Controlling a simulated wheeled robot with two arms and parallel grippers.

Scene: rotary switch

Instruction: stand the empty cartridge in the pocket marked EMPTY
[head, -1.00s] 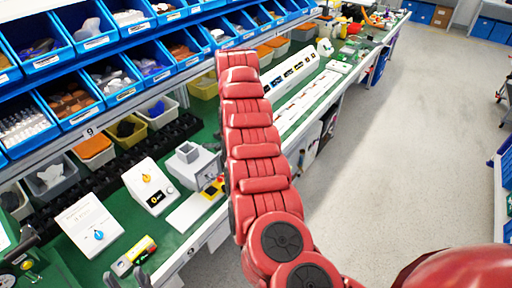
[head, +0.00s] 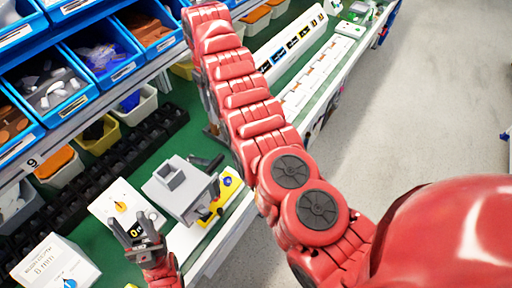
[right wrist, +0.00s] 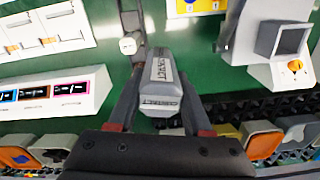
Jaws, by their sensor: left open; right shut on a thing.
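My right gripper (right wrist: 160,95) has its two dark fingers closed on a grey, cartridge-like block (right wrist: 158,72) with a printed label, seen in the right wrist view. Whether this block is empty cannot be told. In the head view the right gripper is hidden behind my red right arm. My left gripper (head: 136,232) is open and empty, above the bench in front of a white box with an orange knob (head: 120,204). No pocket marking EMPTY can be read in either view. A white sloped panel with several coloured labels (head: 290,46) shows farther along the bench, and also in the right wrist view (right wrist: 52,96).
A grey fixture with a square opening (head: 178,186) stands on the green bench, beside a yellow base (head: 228,192). A white box marked mm (head: 52,264) is at lower left. Blue bins (head: 55,90) line the back. Open floor (head: 410,100) lies right of the bench.

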